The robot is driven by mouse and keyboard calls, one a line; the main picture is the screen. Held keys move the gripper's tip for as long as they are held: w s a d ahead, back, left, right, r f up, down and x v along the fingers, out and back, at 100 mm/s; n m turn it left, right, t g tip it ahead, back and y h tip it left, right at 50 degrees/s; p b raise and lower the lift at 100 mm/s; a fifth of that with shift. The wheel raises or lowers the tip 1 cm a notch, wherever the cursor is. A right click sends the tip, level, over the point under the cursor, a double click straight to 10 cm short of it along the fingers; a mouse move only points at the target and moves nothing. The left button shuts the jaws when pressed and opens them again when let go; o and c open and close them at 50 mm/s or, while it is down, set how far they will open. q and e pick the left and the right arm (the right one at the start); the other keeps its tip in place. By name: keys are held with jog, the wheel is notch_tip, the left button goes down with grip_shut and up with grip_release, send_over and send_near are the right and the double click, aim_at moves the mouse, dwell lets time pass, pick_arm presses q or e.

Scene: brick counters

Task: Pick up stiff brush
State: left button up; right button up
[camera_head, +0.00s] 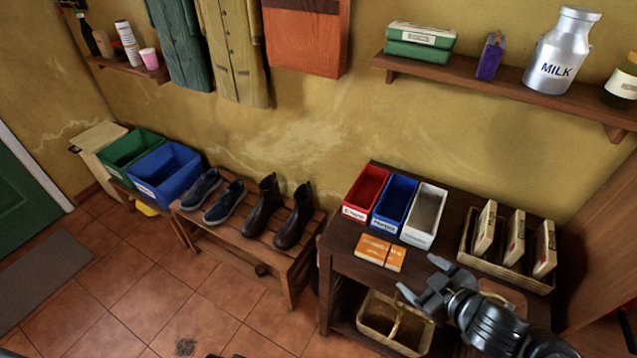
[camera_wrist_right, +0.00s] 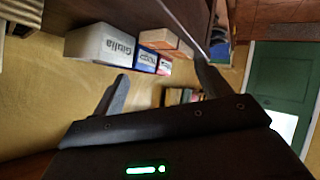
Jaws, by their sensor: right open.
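I cannot make out a stiff brush for certain in either view. A light brown wooden thing (camera_head: 505,297) on the dark table is partly hidden by my right wrist, and I cannot tell what it is. My right gripper (camera_head: 418,273) is open and empty, with its fingers spread above the front of the dark table, right of the orange boxes (camera_head: 378,250). In the right wrist view, the open fingers (camera_wrist_right: 160,72) have nothing between them, and the labelled bins lie beyond. My left gripper is not in view.
The dark table (camera_head: 343,262) holds red (camera_head: 367,190), blue (camera_head: 395,203) and white (camera_head: 424,213) bins, and a tray (camera_head: 467,256) of upright packets. A wicker basket (camera_head: 376,331) sits on its lower shelf. A shoe bench (camera_head: 235,247) stands left. A wall shelf (camera_head: 470,74) hangs above.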

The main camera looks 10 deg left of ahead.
aim_at(505, 290)
jog(key=d+r+n+g, duration=0.1)
jog(key=d+g, duration=0.1)
jog(key=d, duration=0.2)
jog(key=w+d+r+n+g, duration=0.1)
jog(key=d+n+g, duration=0.1)
jog(key=d, duration=0.2)
jog(key=w+d+r+n+g, duration=0.1)
jog(key=d+n+g, duration=0.1)
jog(key=d, duration=0.2)
jog(key=shift+d+r, duration=0.3)
jog(key=s+d+r, duration=0.1)
jog(key=d, duration=0.2)
jog(key=s+d+r+m+g+h, duration=0.1)
jog(key=d, duration=0.1)
jog(key=s+d+r+g, duration=0.1)
jog(key=d, duration=0.2)
jog(key=shift+s+d+r+m, duration=0.15)
jog(key=shift+d+r+m, duration=0.05)
jog(key=shift+d+m, duration=0.2)
jog(key=x, duration=0.5)
jog(key=shift+a+f, duration=0.15)
jog(key=shift+f, duration=0.25)
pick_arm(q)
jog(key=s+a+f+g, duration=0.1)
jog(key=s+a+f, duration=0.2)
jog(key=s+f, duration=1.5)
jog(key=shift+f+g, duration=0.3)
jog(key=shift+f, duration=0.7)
pick_arm(e)
jog(key=shift+x, duration=2.6)
